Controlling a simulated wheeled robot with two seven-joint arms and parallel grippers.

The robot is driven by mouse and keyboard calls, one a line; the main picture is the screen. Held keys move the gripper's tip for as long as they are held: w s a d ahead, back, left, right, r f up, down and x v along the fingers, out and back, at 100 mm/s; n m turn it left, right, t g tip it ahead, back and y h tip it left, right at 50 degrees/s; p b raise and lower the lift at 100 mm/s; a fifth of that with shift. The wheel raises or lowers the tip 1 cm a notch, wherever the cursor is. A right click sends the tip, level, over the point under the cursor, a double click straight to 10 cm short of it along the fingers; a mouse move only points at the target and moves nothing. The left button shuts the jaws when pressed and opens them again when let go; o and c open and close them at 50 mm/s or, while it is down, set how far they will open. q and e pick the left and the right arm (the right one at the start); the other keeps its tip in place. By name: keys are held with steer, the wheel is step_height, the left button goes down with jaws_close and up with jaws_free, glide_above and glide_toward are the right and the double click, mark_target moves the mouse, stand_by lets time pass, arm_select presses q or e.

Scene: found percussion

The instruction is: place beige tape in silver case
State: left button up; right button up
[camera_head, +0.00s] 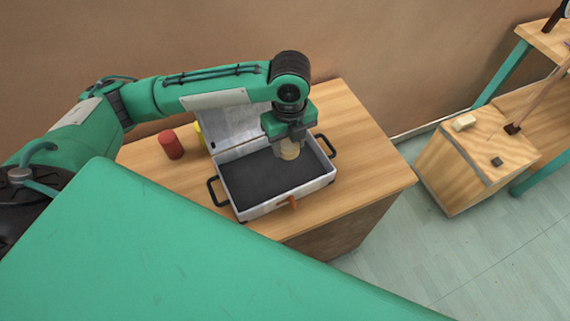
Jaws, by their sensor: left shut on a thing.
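The silver case (232,199) lies open on a wooden cabinet top, with its lid raised at the back and a dark lining inside. My left gripper (289,149) points down over the right part of the case. It is shut on the beige tape (290,153), a small pale roll that shows just below the fingers. I cannot tell whether the tape touches the case floor. The gripper hides part of the lid and the case's back edge. My right gripper is not in view.
A red cylinder (171,145) stands left of the case, and a yellow object (198,134) shows partly behind the lid. The wooden cabinet top (352,125) is clear to the right. A wooden box (455,165) with small blocks stands on the floor farther right.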

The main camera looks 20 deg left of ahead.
mark_target(288, 176)
arm_select(q)
step_height(288, 176, down, 12)
steer(key=shift+r, duration=0.1)
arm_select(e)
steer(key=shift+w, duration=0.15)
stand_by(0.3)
arm_select(q)
steer(key=o, duration=1)
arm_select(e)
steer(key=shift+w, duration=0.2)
arm_select(q)
step_height(288, 176, up, 12)
steer(key=shift+f, duration=0.1)
steer(key=shift+r, duration=0.2)
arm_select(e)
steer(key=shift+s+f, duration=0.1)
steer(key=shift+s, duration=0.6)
